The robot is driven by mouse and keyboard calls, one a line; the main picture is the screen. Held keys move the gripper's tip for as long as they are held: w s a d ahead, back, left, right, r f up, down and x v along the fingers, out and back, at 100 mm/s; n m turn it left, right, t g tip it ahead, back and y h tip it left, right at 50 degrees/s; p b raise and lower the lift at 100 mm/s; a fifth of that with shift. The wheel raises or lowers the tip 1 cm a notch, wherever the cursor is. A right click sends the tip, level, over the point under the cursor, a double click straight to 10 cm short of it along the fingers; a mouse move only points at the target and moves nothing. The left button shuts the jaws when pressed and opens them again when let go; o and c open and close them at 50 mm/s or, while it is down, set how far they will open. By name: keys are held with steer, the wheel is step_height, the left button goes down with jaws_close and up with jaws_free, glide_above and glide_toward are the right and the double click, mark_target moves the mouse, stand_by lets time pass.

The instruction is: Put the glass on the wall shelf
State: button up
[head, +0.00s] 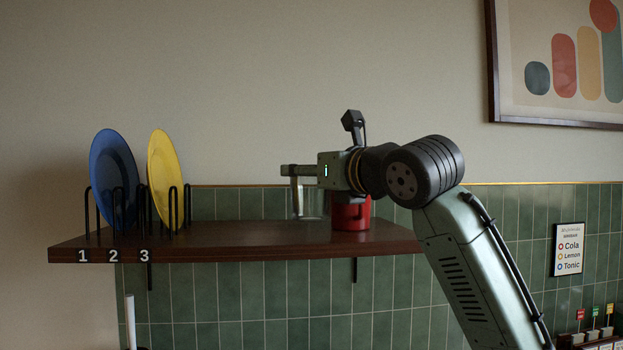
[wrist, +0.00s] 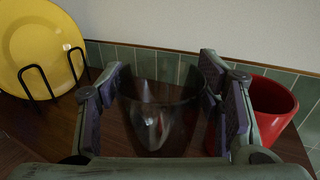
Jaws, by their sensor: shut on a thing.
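The clear glass (wrist: 158,122) is between the fingers of my gripper (wrist: 165,100) in the wrist view, upright and see-through. In the head view the glass (head: 312,204) shows faintly below my gripper (head: 297,190), over the wall shelf (head: 240,233). My gripper is shut on the glass. The glass's base is at or just above the dark wooden shelf top; I cannot tell whether it touches. The shelf top also shows in the wrist view (wrist: 40,125).
A blue plate (head: 112,180) and a yellow plate (head: 163,178) stand in black racks at the left end. The shelf between the racks and the glass is clear. Tiled wall (head: 260,204) lies behind.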

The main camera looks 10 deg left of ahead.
steer(key=shift+f, duration=1.15)
steer(key=shift+f, duration=0.1)
steer(key=shift+f, duration=0.15)
steer(key=o, duration=1.6)
steer(key=shift+r, duration=0.2)
steer(key=b+v, duration=0.4)
steer(key=v, duration=0.8)
steer(key=shift+r, duration=0.1)
